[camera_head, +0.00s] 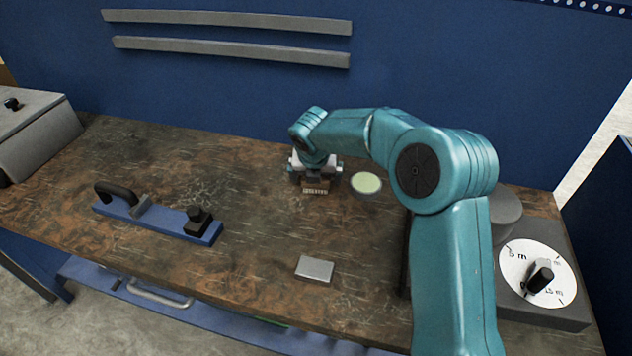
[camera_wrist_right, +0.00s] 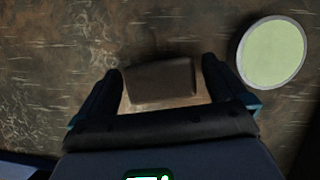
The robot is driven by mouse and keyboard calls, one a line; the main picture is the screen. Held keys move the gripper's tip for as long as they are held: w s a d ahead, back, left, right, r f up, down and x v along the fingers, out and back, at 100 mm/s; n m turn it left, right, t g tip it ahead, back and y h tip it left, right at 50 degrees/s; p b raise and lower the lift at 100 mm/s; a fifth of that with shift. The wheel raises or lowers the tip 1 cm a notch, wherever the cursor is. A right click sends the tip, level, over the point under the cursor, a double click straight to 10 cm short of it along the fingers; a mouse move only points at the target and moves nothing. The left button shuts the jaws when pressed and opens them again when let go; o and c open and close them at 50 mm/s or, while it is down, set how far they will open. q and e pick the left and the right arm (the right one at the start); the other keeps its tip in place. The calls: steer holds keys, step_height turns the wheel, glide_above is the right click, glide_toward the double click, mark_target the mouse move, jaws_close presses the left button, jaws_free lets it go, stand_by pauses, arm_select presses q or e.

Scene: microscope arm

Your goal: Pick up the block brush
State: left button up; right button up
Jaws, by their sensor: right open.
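The block brush (camera_head: 316,189) is a small brown block with a pale, bristle-like edge, on the wooden bench toward the back middle. In the right wrist view the block brush (camera_wrist_right: 160,82) lies between the two dark fingers, with its lower part hidden by my gripper body. My right gripper (camera_head: 315,171) is open and directly over the brush in the head view; its fingers (camera_wrist_right: 163,70) stand on either side of it. A small gap shows at the right finger; contact at the left finger is unclear. My left gripper is not in view.
A pale green disc (camera_head: 366,183) lies just right of the brush. A grey block (camera_head: 314,269) sits near the front edge. A blue plane-like tool (camera_head: 160,220) lies left. A dial box (camera_head: 540,277) stands right, and a blue wall (camera_head: 230,95) rises behind.

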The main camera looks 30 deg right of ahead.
steer(key=c, duration=0.9)
steer(key=shift+r, duration=0.2)
steer(key=shift+c, duration=0.2)
step_height(320, 180, up, 20)
steer(key=p, duration=0.3)
steer(key=shift+p, duration=0.35)
steer(key=shift+f, duration=0.15)
steer(key=o, duration=0.4)
steer(key=shift+c, duration=1.4)
